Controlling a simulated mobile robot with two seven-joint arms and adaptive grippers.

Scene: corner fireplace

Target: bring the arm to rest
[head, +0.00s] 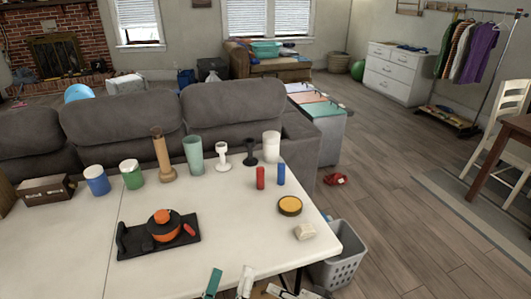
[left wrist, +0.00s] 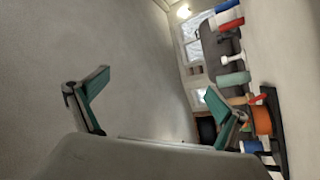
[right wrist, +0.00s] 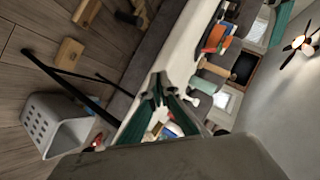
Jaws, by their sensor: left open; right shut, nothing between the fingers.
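My left gripper (left wrist: 158,82) is open and empty in the left wrist view, its two green-padded fingers wide apart. In the head view a green-padded finger (head: 212,283) shows at the bottom edge, by the near side of the white table (head: 70,270). My right gripper (right wrist: 158,88) is shut in the right wrist view, its green fingers together with nothing held. It is seen against the table's edge, and I cannot tell how far apart they are. Most of both arms is out of view.
A black tray (head: 190,248) with an orange pot (head: 162,228) lies on the table. Cups and candle holders line its far side; a yellow-topped tin (head: 290,206) and a pale block (head: 305,232) are at the right. A grey basket (head: 340,265) stands on the floor right of the table.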

